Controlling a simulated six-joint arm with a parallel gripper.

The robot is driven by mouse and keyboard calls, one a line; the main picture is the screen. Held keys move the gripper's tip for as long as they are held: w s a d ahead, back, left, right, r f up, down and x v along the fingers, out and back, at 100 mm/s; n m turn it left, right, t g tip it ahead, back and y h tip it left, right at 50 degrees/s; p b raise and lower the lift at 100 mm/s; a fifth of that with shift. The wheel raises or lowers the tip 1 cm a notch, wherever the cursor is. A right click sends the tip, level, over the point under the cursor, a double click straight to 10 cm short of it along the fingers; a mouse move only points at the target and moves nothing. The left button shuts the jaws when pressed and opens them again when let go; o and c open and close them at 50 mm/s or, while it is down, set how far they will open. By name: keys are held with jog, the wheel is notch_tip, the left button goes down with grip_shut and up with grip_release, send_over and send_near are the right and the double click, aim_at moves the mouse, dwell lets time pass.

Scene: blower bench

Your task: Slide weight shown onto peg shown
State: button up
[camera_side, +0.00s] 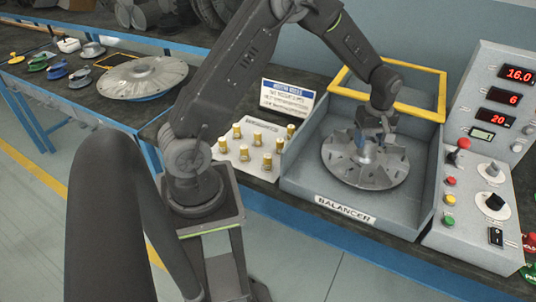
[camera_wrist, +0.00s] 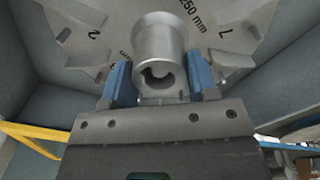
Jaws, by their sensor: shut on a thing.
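My gripper (camera_side: 372,134) is low over the grey bladed wheel (camera_side: 350,172) in the balancer. The wheel also shows in the wrist view (camera_wrist: 95,22), with marks "2", "7" and "250 mm". Which peg lies under the weight is hidden. The panel displays (camera_side: 512,98) read 16.0, 6 and 20.
A pale tray (camera_side: 232,155) holds several brass weights left of the balancer. The grey balancer walls (camera_side: 425,190) and yellow frame (camera_side: 415,107) enclose the wheel. The control panel (camera_side: 465,215) stands close on the right. Another wheel (camera_side: 143,78) lies on the left bench.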

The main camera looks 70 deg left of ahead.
jog(key=o, duration=0.9)
notch_tip(320, 180, up, 13)
jog(key=s+d+r+m+t, duration=0.1)
jog(key=s+d+r+m, duration=0.25)
jog(key=s+r, duration=0.25)
jog(key=s+d+m+t, duration=0.1)
jog(key=s+d+m, duration=0.1)
jog(key=s+m, duration=0.2)
jog(key=s+d+m+t, duration=0.1)
jog(key=s+m, duration=0.3)
jog(key=s, duration=0.5)
jog(key=s+d+m+t, duration=0.2)
jog(key=s+m, duration=0.2)
jog(key=s, duration=0.3)
jog(key=shift+s+d+r+m+t, duration=0.1)
jog(key=shift+s+d+m+t, duration=0.1)
jog(key=shift+d+m+t, duration=0.15)
